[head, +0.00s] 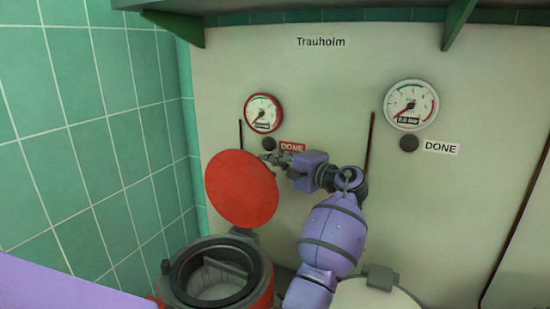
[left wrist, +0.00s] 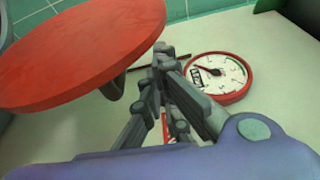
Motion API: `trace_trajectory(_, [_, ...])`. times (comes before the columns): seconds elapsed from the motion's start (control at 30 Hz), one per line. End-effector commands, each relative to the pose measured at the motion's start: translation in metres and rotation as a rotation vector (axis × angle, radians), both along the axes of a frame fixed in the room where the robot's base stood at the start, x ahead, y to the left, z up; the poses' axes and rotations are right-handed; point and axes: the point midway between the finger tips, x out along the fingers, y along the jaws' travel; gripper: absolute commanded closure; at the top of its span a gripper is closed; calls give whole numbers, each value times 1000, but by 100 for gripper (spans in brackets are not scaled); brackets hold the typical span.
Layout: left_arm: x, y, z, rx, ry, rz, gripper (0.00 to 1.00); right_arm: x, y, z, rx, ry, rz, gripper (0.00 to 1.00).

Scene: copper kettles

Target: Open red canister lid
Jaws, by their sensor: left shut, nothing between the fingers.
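The red lid (head: 242,188) stands raised, tilted up above the back of the red canister (head: 265,290). The canister's dark-rimmed mouth (head: 178,283) is uncovered, and a pale inside shows. My left gripper (head: 268,158) is shut and empty beside the lid's upper right edge, in front of the wall. I cannot tell whether it touches the lid. In the left wrist view the lid (left wrist: 75,55) fills the upper left, and the shut fingers (left wrist: 163,55) are just right of its edge. My right gripper is not in view.
A red-rimmed gauge (head: 263,113) is on the wall just above my left gripper. A white-rimmed gauge (head: 411,105) is farther right. A pale canister (head: 370,295) with its lid down stands at the lower right. A green tiled wall (head: 90,130) closes off the left.

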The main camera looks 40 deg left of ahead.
Motion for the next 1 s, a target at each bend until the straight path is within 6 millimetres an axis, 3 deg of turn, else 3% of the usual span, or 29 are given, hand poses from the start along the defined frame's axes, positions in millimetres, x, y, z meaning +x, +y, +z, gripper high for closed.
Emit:
trace_trajectory(0.2, [-44,-13,1,48,-159,3,100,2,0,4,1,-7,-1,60])
trace_trajectory(0.4, [-70,-21,-2,82,-267,2,100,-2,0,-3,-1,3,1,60])
trace_trajectory(0.83, [-73,-23,0,87,-283,1,100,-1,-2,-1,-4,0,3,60])
trace_trajectory(1.0, [-72,-40,-1,86,-282,-3,100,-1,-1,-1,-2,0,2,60])
